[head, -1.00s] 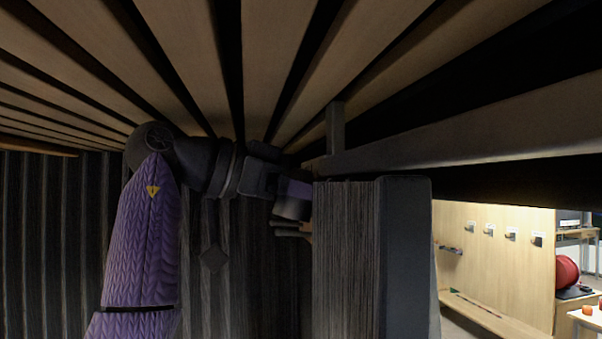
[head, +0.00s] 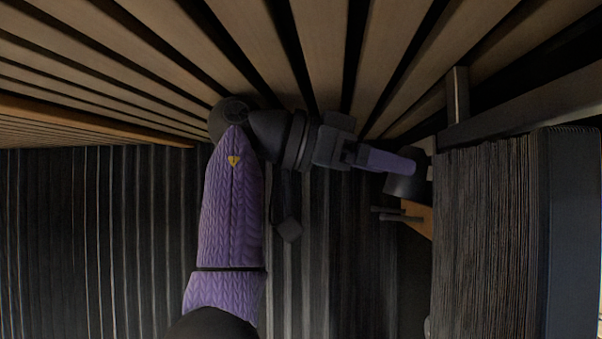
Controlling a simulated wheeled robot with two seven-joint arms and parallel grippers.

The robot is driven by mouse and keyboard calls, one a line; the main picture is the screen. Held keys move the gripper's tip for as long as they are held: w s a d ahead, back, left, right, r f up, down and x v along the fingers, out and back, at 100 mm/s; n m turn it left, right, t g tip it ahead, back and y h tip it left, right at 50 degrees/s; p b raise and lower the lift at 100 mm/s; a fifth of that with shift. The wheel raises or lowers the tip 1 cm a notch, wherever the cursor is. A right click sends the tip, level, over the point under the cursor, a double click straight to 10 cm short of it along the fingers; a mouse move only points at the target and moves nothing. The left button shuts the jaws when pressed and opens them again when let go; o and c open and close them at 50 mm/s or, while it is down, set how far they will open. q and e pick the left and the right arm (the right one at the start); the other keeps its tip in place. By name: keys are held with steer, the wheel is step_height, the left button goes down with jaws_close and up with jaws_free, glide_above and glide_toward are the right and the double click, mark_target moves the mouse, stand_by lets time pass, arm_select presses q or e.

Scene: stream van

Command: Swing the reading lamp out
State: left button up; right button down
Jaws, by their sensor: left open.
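A dark, short cylinder that looks like the reading lamp's head (head: 405,186) shows in the head view, right of centre, just left of the padded upright panel. A pale patch shows at its right side. My left gripper (head: 400,163) reaches in from the left under the slatted ceiling. Its purple finger lies across the top of the lamp head. The gripper is open; I cannot tell whether it touches the lamp. The lamp's mount is hidden or too dark to make out. My right gripper is not in view.
The upright panel (head: 487,240) fills the right side. Wooden slats (head: 250,40) run close overhead. A dark ribbed wall (head: 100,240) stands behind. Dark pegs (head: 396,215) and an orange-brown wooden piece (head: 418,217) sit just below the lamp head.

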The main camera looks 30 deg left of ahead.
arm_select(q)
steer(key=s+a+b, duration=0.2)
steer(key=s+a, duration=0.4)
steer(key=a, duration=0.3)
steer(key=shift+s, duration=0.25)
